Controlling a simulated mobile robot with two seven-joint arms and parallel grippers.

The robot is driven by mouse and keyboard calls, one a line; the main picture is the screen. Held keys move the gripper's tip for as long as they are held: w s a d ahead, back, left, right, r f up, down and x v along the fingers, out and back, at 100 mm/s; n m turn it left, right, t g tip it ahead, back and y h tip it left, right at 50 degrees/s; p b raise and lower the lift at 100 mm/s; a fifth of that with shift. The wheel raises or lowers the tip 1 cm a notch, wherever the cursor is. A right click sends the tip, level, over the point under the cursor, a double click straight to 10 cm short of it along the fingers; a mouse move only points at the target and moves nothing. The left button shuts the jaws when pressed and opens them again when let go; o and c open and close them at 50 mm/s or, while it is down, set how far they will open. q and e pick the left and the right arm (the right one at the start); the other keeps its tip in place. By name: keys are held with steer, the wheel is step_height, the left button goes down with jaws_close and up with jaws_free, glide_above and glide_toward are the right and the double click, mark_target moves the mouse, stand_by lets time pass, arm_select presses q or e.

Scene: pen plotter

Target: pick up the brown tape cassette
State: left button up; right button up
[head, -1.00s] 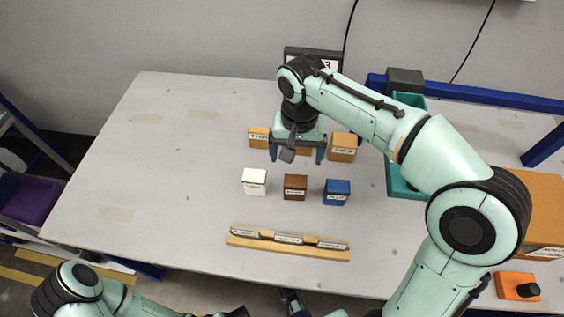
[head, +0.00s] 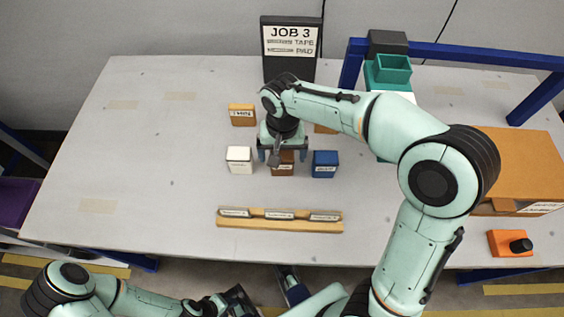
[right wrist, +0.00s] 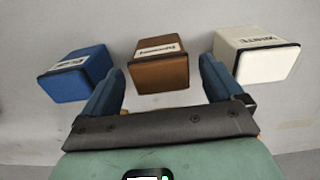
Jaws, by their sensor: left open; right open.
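The brown tape cassette (head: 284,169) stands on the table between a white block (head: 239,160) and a blue block (head: 324,164), partly hidden by my right gripper. My right gripper (head: 283,157) is open and pointed down above and behind it. In the right wrist view the brown cassette (right wrist: 161,68) shows between and beyond the open fingers (right wrist: 160,85); no contact shows. The blue block (right wrist: 78,75) and white block (right wrist: 255,57) lie just outside the fingers. My left gripper (head: 238,300) is low at the front, off the table, and open.
A wooden rack (head: 279,221) with several labels lies in front. An orange block (head: 241,115) is behind; another is mostly hidden by my arm. A JOB 3 sign (head: 291,45) stands at the back. A teal holder (head: 388,75) and orange box (head: 525,165) stand right. The left tabletop is clear.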

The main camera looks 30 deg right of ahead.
steer(key=shift+f, duration=0.5)
steer(key=c, duration=1.1)
steer(key=shift+r, duration=0.1)
